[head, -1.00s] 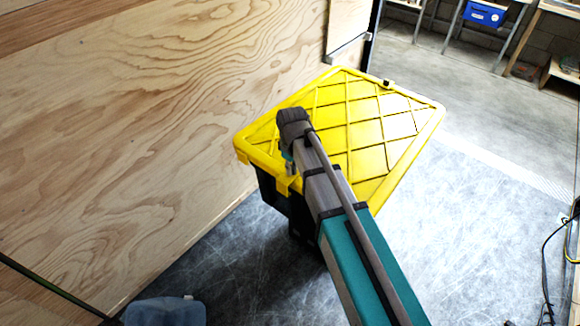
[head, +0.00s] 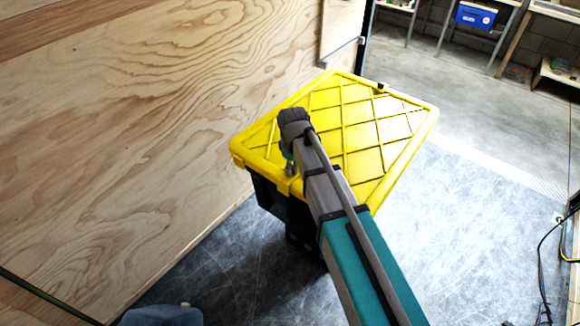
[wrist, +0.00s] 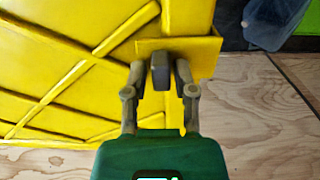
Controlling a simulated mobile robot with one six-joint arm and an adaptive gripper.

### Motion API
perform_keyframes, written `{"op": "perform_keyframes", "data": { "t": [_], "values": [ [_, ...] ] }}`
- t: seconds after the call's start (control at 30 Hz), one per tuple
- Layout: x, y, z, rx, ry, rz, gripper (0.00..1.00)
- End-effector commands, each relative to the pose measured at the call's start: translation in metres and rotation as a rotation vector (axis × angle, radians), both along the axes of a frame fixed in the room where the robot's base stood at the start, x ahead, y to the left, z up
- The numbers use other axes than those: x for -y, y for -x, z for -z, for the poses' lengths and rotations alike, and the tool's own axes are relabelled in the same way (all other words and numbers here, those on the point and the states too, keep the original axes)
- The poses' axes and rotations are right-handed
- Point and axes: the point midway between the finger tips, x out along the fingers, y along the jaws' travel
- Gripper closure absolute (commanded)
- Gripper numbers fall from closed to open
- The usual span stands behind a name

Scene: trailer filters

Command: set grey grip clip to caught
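The yellow-lidded dark tote (head: 345,125) stands on the floor against a plywood wall. In the wrist view, a dark grey block, which looks like the grey grip clip (wrist: 159,66), stands out at a yellow latch plate (wrist: 205,52) on the lid's edge. My gripper (wrist: 160,80) is open, with one finger on each side of the grey block and narrow gaps showing. In the head view, my gripper (head: 290,168) is at the tote's near edge, and my arm hides most of that spot. The clip's exact set position is hard to tell.
Plywood (head: 140,130) closes off the left side close to the tote. A blue-grey container (head: 162,316) stands at the lower left. Scuffed floor (head: 470,220) is free on the right, with cables (head: 545,270) at the far right edge.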

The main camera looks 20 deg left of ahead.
Motion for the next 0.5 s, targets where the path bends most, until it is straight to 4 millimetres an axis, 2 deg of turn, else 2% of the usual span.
{"op": "perform_keyframes", "data": {
  "t": [0.03,0.07,0.5],
  "values": [
    [0.0000,0.0000,0.0000,0.000,0.000,0.000,0.47],
    [0.0000,0.0001,0.0000,0.000,0.000,0.000,0.43],
    [0.0000,0.0003,0.0000,-0.001,0.000,0.000,0.43]
  ]
}}
